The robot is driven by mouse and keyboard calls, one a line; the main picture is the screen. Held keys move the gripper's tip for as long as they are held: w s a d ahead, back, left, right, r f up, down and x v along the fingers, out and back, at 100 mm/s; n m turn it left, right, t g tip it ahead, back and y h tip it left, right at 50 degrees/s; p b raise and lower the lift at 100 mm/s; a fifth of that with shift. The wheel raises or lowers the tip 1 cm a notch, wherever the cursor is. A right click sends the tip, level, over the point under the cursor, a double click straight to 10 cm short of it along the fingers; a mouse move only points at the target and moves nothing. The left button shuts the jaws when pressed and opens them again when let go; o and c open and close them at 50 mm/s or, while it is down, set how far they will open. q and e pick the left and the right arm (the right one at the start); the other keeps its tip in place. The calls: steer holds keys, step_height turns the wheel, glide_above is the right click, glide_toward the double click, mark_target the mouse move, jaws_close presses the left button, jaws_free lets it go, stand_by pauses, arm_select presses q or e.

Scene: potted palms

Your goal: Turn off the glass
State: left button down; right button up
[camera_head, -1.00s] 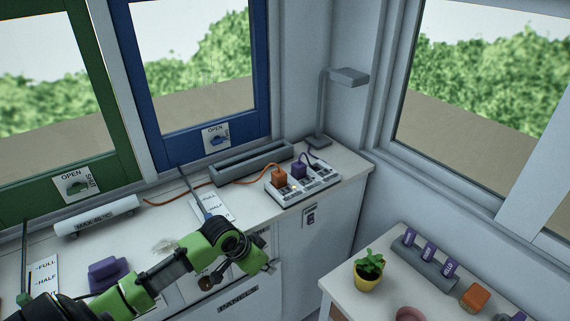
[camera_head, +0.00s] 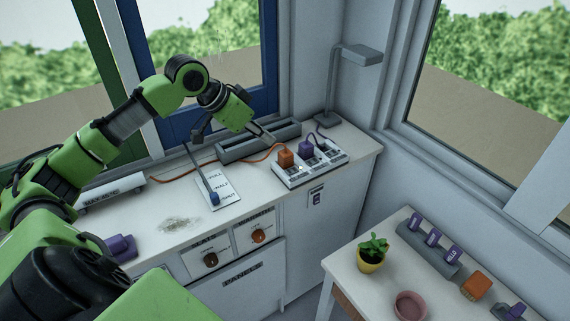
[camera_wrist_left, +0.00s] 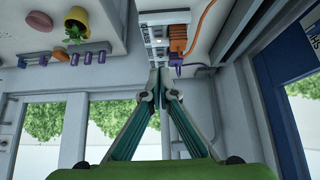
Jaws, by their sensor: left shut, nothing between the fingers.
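No label reading "glass" is legible; window panes show behind the counter. A white power strip (camera_head: 312,174) with small switches lies at the counter's right end. An orange plug (camera_head: 286,157) and a purple plug (camera_head: 306,149) sit in it. My left gripper (camera_head: 273,141) is shut and empty, its tips just behind and left of the orange plug. In the left wrist view the closed fingertips (camera_wrist_left: 159,72) appear just below the strip (camera_wrist_left: 156,34) and the orange plug (camera_wrist_left: 177,38). I cannot tell whether they touch it. My right gripper is out of view.
A grey lamp (camera_head: 328,118) stands in the corner. A blue-tipped lever (camera_head: 214,197) stands over a FULL/HALF card. A side table holds a potted plant (camera_head: 371,257) and a pink bowl (camera_head: 410,305).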

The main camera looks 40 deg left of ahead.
arm_select(q)
steer(key=shift+s, duration=0.1)
steer(key=p, duration=0.4)
glide_above(292, 169)
steer(key=s, duration=0.2)
steer(key=f, duration=0.7)
steer(key=shift+s+a+f, duration=0.1)
steer(key=shift+a+f, duration=0.05)
steer(key=shift+a, duration=0.15)
step_height(292, 169, down, 4)
steer(key=shift+s+a+r+p, duration=0.1)
steer(key=shift+r+p, duration=0.1)
steer(key=shift+p, duration=0.2)
steer(key=shift+s+f, duration=0.1)
steer(key=shift+f, duration=0.4)
